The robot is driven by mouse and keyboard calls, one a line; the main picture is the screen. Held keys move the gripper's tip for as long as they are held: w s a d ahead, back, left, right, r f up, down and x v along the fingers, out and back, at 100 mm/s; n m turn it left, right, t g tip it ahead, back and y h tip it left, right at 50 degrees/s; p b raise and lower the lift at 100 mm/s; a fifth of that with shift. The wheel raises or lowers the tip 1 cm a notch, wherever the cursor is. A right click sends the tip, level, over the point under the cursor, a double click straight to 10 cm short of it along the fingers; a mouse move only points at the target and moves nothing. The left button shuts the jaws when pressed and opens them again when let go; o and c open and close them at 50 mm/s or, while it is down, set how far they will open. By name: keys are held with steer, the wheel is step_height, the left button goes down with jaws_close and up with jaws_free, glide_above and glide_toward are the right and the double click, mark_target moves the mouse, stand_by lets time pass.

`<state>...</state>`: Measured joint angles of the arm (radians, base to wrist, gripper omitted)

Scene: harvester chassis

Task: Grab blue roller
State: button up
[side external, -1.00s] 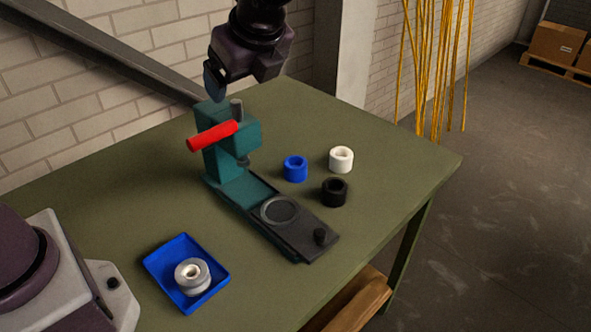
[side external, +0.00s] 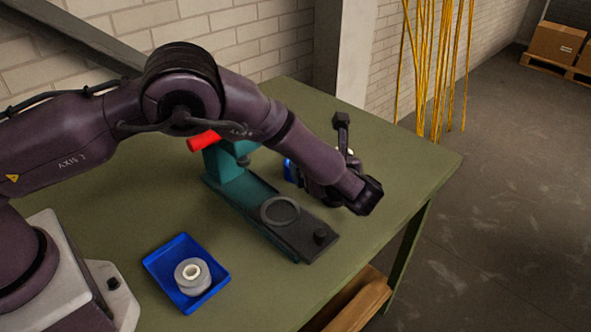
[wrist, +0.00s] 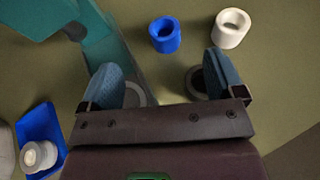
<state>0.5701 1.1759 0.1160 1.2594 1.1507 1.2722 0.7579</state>
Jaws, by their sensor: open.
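The blue roller (wrist: 165,36) stands on the green table, ahead of my gripper in the wrist view, a little right of the middle. My gripper (wrist: 166,72) is open, with its two blue-grey fingers spread and nothing held between them. The roller lies beyond the fingertips in that view; I cannot tell the height gap. In the side view my arm reaches across the table and my wrist covers most of the roller area. A bit of blue shows there, either roller or finger.
A white roller (wrist: 231,27) stands right of the blue one. A dark roller is partly hidden behind the right finger. A teal press (side external: 228,172) with a red handle (side external: 204,140) stands to the left. A blue tray (side external: 164,262) holds a grey spool (side external: 192,275).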

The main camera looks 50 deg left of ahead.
step_height(320, 180, down, 4)
steer(key=shift+r, duration=0.25)
steer(key=x, duration=0.6)
steer(key=shift+w+a+f, duration=0.1)
steer(key=shift+a+f, duration=0.15)
steer(key=shift+a, duration=0.05)
steer(key=shift+x, duration=3.05)
steer(key=shift+c, duration=0.2)
steer(key=c, duration=1)
